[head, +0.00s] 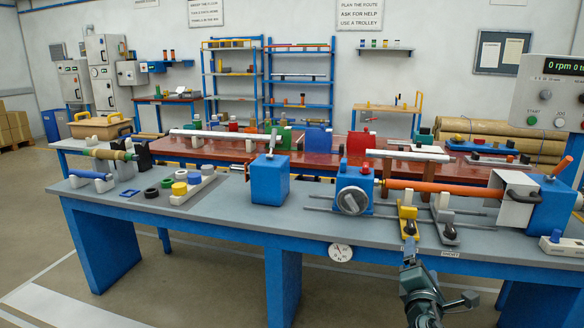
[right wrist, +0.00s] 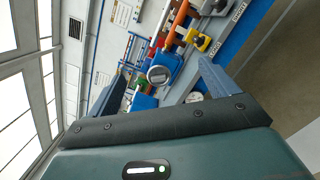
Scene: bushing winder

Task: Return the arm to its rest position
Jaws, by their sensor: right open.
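My right gripper (head: 436,281) is at the bottom right of the head view, in front of the blue bench's front edge. It is dark teal and appears empty. In the right wrist view (right wrist: 164,66) its two grey-blue fingers stand wide apart with nothing between them. That view is tilted, and the winder shows beyond the fingers. The winder on the bench has a blue headstock (head: 354,188) with a grey dial and an orange horizontal bar (head: 440,187). My left gripper is in neither view.
The blue bench's grey top (head: 270,225) runs close behind my right gripper. A yellow stop (head: 407,217) and a grey stop (head: 445,222) sit near its front edge. A round gauge (head: 340,252) is on the bench front. Open floor (head: 200,295) lies at the lower left.

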